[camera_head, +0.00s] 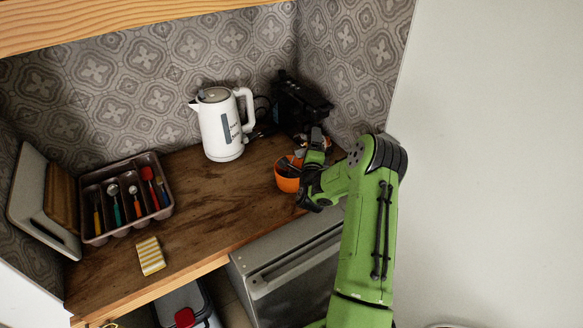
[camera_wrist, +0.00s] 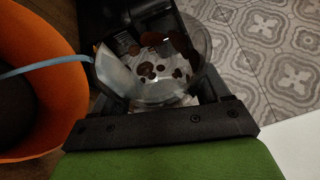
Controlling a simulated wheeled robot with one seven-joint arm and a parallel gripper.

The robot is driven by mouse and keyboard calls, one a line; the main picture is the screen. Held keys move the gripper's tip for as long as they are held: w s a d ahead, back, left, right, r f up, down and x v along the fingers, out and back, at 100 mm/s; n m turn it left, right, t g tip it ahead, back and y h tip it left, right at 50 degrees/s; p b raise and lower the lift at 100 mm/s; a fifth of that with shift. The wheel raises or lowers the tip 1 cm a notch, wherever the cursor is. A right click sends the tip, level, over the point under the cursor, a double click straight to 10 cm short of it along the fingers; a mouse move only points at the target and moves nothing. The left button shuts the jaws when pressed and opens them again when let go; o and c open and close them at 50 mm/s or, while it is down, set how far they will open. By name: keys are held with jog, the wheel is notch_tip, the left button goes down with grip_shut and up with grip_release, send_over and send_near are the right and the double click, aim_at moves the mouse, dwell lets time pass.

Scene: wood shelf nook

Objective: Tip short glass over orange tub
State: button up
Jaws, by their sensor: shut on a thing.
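The short glass (camera_wrist: 160,82) is clear, with several dark brown pieces inside. In the wrist view it sits between the fingers of my gripper (camera_wrist: 150,72), which is shut on it. The orange tub (camera_wrist: 62,50) is close beside it at the left of that view, with a dark inside. In the head view the orange tub (camera_head: 286,184) stands on the right part of the counter, partly hidden by my gripper (camera_head: 314,162), which is at its right side and above it. The glass is hard to make out there, and I cannot tell its exact tilt.
A white kettle (camera_head: 221,130) and a dark appliance (camera_head: 297,100) stand behind the tub. A cutlery tray (camera_head: 98,233) with several utensils and a striped yellow sponge (camera_head: 150,256) are at the left. The counter's middle (camera_head: 225,195) is clear. A thin light-blue strip (camera_wrist: 45,66) crosses the tub.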

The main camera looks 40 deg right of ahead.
jog(key=shift+w+a+r+n+t+b, duration=0.1)
jog(key=shift+a+r+n+t+b, duration=0.3)
jog(key=shift+n+b, duration=0.7)
dwell(0.6)
